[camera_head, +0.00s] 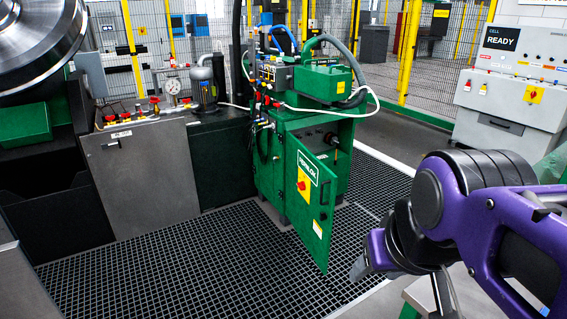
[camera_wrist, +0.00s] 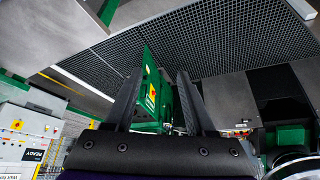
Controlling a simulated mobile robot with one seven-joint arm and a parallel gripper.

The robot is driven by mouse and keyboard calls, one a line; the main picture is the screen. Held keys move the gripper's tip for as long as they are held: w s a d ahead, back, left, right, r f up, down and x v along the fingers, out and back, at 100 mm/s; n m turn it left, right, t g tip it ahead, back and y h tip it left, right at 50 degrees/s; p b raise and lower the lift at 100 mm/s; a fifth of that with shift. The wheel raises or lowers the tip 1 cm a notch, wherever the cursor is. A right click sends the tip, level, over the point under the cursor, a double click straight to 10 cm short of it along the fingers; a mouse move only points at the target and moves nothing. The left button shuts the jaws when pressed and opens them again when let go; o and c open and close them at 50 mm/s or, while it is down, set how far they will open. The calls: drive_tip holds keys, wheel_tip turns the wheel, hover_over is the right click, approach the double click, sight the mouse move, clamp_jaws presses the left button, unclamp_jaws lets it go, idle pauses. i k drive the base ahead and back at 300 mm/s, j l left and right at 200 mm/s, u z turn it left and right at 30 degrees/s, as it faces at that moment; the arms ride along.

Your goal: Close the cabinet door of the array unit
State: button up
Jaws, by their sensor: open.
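The green array unit (camera_head: 270,160) stands on the floor grating in the middle of the head view. Its green cabinet door (camera_head: 306,205) is swung open toward the front, with a yellow and red switch on its face. The door also shows in the wrist view (camera_wrist: 149,92), between my fingers in the picture and beyond them. My gripper (camera_head: 372,262) is at the right of the door in the head view, apart from it. In the wrist view, the two dark fingers of my gripper (camera_wrist: 160,90) are spread with nothing held between them.
A grey control console (camera_head: 512,90) with a READY screen stands at the back right. A steel cabinet (camera_head: 145,180) and a large metal wheel (camera_head: 40,40) are at the left. Hoses and a white cable hang on the unit. The grating (camera_head: 200,265) before the door is clear.

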sight(304, 208)
drive_tip(key=i+j+z, duration=0.15)
drive_tip(key=z, duration=0.35)
drive_tip(key=j+z, duration=0.25)
drive_tip(key=z, duration=0.25)
drive_tip(key=i+j+z, duration=0.1)
drive_tip(key=j+z, duration=0.2)
drive_tip(key=z, duration=0.2)
drive_tip(key=j+z, duration=0.45)
drive_tip(key=j, duration=0.35)
drive_tip(key=j+z, duration=0.4)
drive_tip(key=j, duration=0.4)
drive_tip(key=i+j+u, duration=0.1)
drive_tip(key=j, duration=0.7)
